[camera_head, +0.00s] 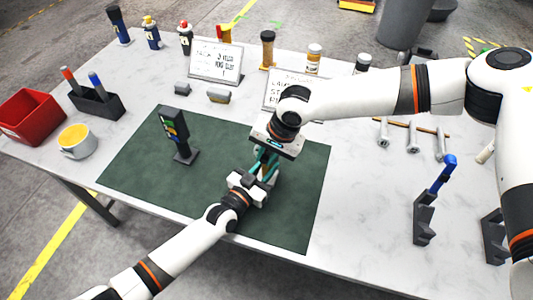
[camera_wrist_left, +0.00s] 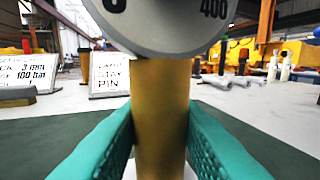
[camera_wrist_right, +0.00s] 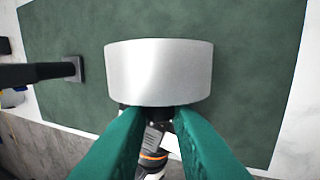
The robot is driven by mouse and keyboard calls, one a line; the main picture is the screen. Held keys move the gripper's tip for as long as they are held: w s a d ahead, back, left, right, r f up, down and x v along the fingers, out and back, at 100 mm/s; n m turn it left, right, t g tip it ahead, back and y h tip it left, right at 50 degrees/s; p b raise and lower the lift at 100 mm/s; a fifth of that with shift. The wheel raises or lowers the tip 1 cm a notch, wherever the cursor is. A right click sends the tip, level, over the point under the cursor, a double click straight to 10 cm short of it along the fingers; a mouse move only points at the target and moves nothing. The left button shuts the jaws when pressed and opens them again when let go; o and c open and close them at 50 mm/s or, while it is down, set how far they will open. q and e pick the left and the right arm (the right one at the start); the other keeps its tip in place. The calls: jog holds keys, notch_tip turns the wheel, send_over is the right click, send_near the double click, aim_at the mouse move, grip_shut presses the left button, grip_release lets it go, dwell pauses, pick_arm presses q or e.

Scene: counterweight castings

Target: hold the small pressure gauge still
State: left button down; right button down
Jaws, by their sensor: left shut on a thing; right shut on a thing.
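The small pressure gauge stands on the green mat, mostly hidden under my right gripper in the head view. The left wrist view shows its brass stem (camera_wrist_left: 160,115) and the lower part of its pale dial (camera_wrist_left: 170,30), with "400" readable. My left gripper (camera_head: 256,180) comes in low, with its teal fingers on both sides of the stem, shut on it. My right gripper (camera_head: 265,158) reaches down from above. In the right wrist view its fingers (camera_wrist_right: 160,118) meet the edge of the gauge's silver case (camera_wrist_right: 160,72). The exact contact is hidden.
The green mat (camera_head: 135,168) has a dark upright stand (camera_head: 185,155) left of the grippers. A red bin (camera_head: 32,115), a mug (camera_head: 76,142) and a pen holder (camera_head: 97,103) are at the left. Signs (camera_head: 217,62) and bottles line the back. Dark holders (camera_head: 424,220) stand at the right.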

jog(key=shift+a+h, duration=0.2)
jog(key=shift+h, duration=0.2)
jog(key=h, duration=0.2)
jog(key=a+g+h, duration=0.1)
jog(key=h, duration=0.1)
jog(key=shift+w+g, duration=0.2)
jog(key=shift+g, duration=0.1)
jog(key=shift+w+a+f+g+h, duration=0.15)
jog(key=shift+g+h, duration=0.2)
jog(key=shift+h, duration=0.85)
jog(key=shift+w+a+f+g+h, duration=0.15)
jog(key=shift+g+h, duration=0.2)
jog(key=shift+h, duration=0.85)
jog(key=shift+s+r, duration=0.1)
jog(key=c, duration=1.3)
grip_release()
